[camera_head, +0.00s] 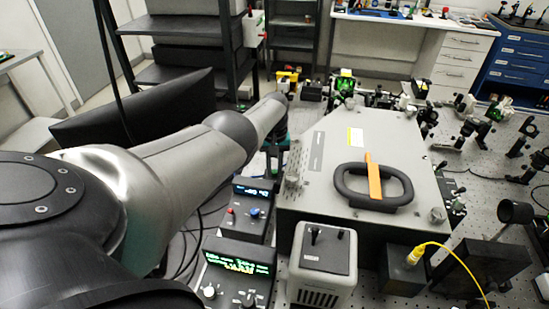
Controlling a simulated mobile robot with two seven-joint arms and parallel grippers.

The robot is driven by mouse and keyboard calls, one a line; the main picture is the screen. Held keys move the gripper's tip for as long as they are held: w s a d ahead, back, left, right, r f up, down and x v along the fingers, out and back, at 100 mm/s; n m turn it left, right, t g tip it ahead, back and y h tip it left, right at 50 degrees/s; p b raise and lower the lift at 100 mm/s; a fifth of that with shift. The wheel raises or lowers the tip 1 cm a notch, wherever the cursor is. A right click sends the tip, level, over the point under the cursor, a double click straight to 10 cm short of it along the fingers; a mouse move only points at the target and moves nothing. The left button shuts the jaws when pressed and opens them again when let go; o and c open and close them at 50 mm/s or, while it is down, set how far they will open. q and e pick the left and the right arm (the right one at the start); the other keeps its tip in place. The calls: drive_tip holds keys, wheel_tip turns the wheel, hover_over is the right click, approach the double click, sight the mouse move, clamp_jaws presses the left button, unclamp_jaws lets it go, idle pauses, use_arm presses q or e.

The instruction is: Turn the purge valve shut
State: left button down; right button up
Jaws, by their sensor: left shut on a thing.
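My left arm reaches in from the left, and its wrist points down beside the left wall of the large grey spectrometer housing (330,205). My left gripper (276,158) is small, dark and partly hidden there, below a teal band on the wrist. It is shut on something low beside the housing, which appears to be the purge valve. The valve itself is too hidden to make out, so its handle angle cannot be told. My right gripper is not in view.
An orange-striped black handle (374,187) lies on the housing lid. Two lit controllers (238,262) and a grey box (322,262) stand in front. A yellow cable (455,258) runs at right. Optics mounts crowd the bench behind and at right.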

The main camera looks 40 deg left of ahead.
use_arm(q)
drive_tip(key=shift+r, duration=0.1)
idle(0.3)
drive_tip(key=c, duration=0.7)
unclamp_jaws()
drive_tip(key=shift+c, duration=0.2)
drive_tip(key=shift+r+p, duration=0.65)
drive_tip(key=shift+p, duration=0.05)
wheel_tip(320, 180, up, 6)
drive_tip(key=p, duration=0.4)
drive_tip(key=shift+r+p, duration=0.1)
drive_tip(key=shift+p, duration=0.3)
wheel_tip(320, 180, up, 6)
drive_tip(key=p, duration=0.2)
hover_over(274, 171)
drive_tip(key=shift+r, duration=0.85)
drive_tip(key=shift+d, duration=0.1)
